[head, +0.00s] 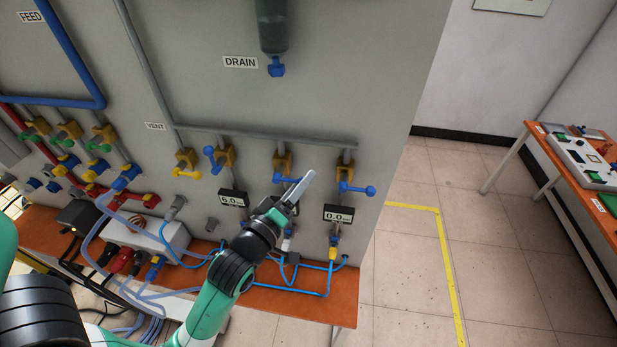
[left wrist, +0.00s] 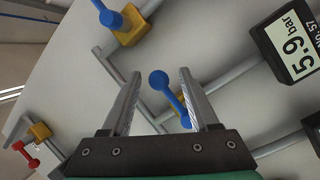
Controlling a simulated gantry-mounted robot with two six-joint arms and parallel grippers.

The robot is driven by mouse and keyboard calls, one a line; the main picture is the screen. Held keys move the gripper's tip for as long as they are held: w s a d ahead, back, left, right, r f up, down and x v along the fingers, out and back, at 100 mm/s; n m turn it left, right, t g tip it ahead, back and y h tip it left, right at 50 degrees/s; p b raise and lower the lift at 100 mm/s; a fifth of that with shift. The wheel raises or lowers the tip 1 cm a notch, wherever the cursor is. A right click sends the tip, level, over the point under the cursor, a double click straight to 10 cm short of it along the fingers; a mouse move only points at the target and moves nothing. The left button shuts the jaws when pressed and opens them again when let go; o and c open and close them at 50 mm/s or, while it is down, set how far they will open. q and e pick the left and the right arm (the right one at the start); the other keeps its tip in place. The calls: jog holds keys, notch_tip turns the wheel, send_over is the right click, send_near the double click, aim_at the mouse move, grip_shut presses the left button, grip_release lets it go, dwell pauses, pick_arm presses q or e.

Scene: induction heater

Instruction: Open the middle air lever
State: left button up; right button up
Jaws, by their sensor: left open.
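Three blue air levers on yellow valve bodies stand in a row on the grey panel in the head view: the left one (head: 214,160) is tilted, the right one (head: 357,188) lies roughly crosswise. The middle lever (head: 280,179) is partly hidden behind my left gripper (head: 304,184). In the left wrist view my left gripper (left wrist: 161,74) is open, its fingers on either side of a blue lever (left wrist: 169,93). Part of that lever passes behind the right finger; I cannot tell whether they touch. My right gripper is not in view.
Pressure displays (head: 338,214) hang beside the valves; one reads 5.9 bar (left wrist: 290,45) in the left wrist view. Blue hoses (head: 300,291) run below, above the orange bench (head: 262,302).

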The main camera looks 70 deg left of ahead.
pick_arm(q)
jog(key=shift+x, duration=1.95)
jog(key=shift+r, duration=0.1)
grip_shut()
